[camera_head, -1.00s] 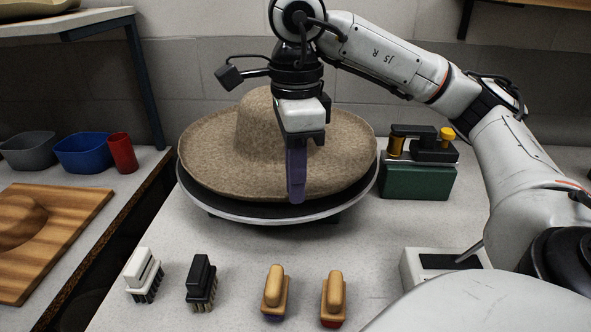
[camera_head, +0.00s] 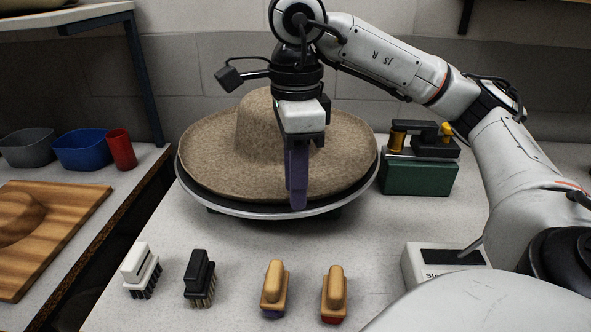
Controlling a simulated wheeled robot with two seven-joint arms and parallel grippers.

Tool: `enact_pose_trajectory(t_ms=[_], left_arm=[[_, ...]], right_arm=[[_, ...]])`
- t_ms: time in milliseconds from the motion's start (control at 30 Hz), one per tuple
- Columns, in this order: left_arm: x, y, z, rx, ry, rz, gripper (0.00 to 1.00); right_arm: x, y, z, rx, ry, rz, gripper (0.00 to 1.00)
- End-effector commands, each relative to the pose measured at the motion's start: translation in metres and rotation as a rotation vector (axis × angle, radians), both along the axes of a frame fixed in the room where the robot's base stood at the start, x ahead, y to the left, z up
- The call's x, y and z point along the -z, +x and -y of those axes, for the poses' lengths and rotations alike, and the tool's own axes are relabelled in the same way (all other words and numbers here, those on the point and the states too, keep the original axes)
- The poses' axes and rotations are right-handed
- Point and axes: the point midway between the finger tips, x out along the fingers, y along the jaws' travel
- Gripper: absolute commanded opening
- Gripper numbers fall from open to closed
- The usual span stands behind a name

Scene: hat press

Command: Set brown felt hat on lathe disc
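The brown felt hat (camera_head: 215,155) lies crown up on the round lathe disc (camera_head: 235,209), its wide brim covering most of the top. The disc's pale rim and a dark strip of its surface show along the front. My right gripper (camera_head: 298,205) points down in front of the crown, over the front brim. One purple finger shows side-on, its tip near the disc's front rim. The other finger is hidden, so I cannot tell whether the brim is between them. My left gripper is not in view.
Several brushes (camera_head: 200,275) stand in a row along the front of the worktop. A green box (camera_head: 420,178) with a tool on it stands right of the disc. A white device (camera_head: 425,262) is at front right. Bins (camera_head: 84,150) and a wooden hat block (camera_head: 50,230) are on the left table.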

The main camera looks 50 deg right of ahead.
Motion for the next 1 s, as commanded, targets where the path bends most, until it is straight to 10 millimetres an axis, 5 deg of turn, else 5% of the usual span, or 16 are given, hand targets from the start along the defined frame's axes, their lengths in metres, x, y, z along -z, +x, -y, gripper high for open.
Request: enact_pose_trajectory(t_ms=[400, 667, 1000], left_arm=[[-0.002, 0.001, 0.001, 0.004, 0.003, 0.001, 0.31], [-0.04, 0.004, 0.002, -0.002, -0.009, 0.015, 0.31], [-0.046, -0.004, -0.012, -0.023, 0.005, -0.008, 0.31]], right_arm=[[0.0, 0.0, 0.0, 0.0, 0.0, -0.002, 0.3], [-0.059, 0.0, 0.0, 0.0, 0.0, 0.003, 0.3], [-0.102, 0.0, 0.0, 0.0, 0.0, 0.0, 0.3]])
